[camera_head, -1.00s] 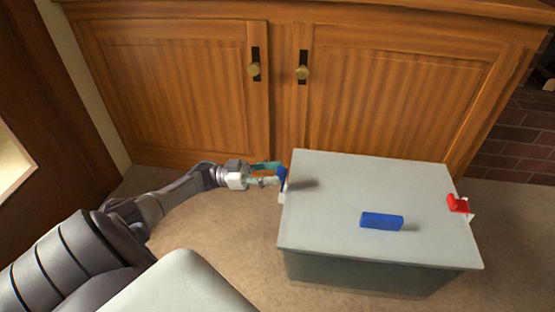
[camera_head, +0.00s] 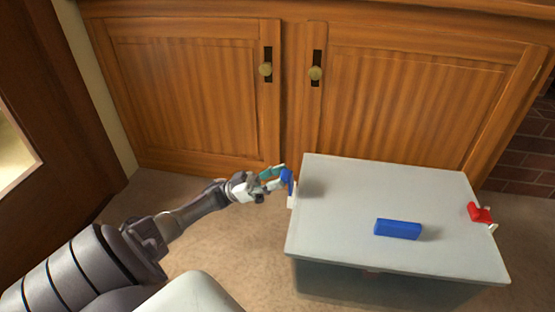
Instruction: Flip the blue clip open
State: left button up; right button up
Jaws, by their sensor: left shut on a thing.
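The blue clip (camera_head: 288,180) is on the left side of a grey lidded box (camera_head: 345,195), near the far left corner. Its upper part stands up and leans slightly outward at the lid's edge. A white clip base (camera_head: 292,199) shows below it. My left gripper (camera_head: 278,178) reaches in from the left and is shut on the blue clip; its teal fingers cover part of the clip. My right gripper is not in view.
A red clip (camera_head: 479,213) sits on the box's right edge. A loose blue block (camera_head: 397,229) lies on the lid. A wooden cabinet (camera_head: 200,90) stands behind the box. Carpet (camera_head: 215,240) is free to the left.

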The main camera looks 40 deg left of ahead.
pick_arm(q)
jog(key=shift+a, duration=0.1)
jog(key=o, duration=1.1)
jog(key=shift+s, duration=0.1)
jog(key=shift+o, duration=0.2)
jog(key=shift+f, duration=0.1)
jog(key=v, duration=0.7)
jog(key=shift+a, duration=0.15)
jog(key=shift+s, duration=0.2)
